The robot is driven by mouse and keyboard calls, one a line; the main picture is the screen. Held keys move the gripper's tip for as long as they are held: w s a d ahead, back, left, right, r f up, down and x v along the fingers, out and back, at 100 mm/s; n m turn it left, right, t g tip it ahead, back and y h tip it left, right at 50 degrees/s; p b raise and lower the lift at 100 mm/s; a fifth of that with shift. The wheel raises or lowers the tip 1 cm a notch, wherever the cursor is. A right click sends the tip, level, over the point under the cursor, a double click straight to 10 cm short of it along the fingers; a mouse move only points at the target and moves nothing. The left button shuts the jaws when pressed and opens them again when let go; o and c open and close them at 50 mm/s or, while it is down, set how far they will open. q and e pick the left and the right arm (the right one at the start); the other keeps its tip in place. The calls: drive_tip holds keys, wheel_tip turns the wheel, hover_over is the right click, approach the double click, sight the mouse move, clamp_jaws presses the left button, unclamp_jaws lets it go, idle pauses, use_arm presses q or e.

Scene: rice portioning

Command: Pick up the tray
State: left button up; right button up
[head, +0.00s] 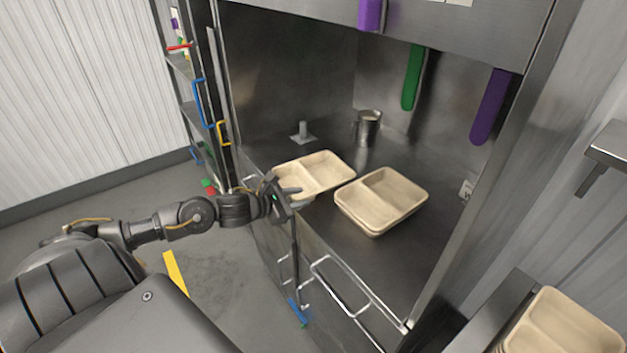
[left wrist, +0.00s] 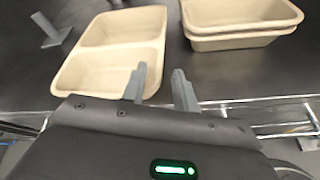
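A beige two-compartment tray (head: 325,172) sits on the steel counter, and it also shows in the left wrist view (left wrist: 108,45). In the left wrist view the two fingers (left wrist: 160,88) stand apart. One finger overlaps the tray's near right corner and the other is just outside its right side. I cannot tell whether they touch the rim. A stack of similar trays (head: 382,200) stands to the right and shows in the wrist view (left wrist: 240,28). My right gripper is not in view.
A metal cup (head: 368,127) and a small grey stand (head: 302,132) are at the back of the counter. Green (head: 412,78) and purple (head: 490,107) handles hang above. More trays (head: 562,328) are at the lower right. Metal rails (head: 345,290) run along the counter front.

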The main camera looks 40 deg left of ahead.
sight(311, 195)
use_arm(q)
drive_tip(key=p+x, duration=0.1)
drive_tip(key=x, duration=0.1)
drive_tip(key=p+x, duration=0.1)
drive_tip(key=x, duration=0.1)
drive_tip(key=shift+w+d, duration=0.2)
drive_tip(key=shift+w, duration=0.25)
clamp_jaws()
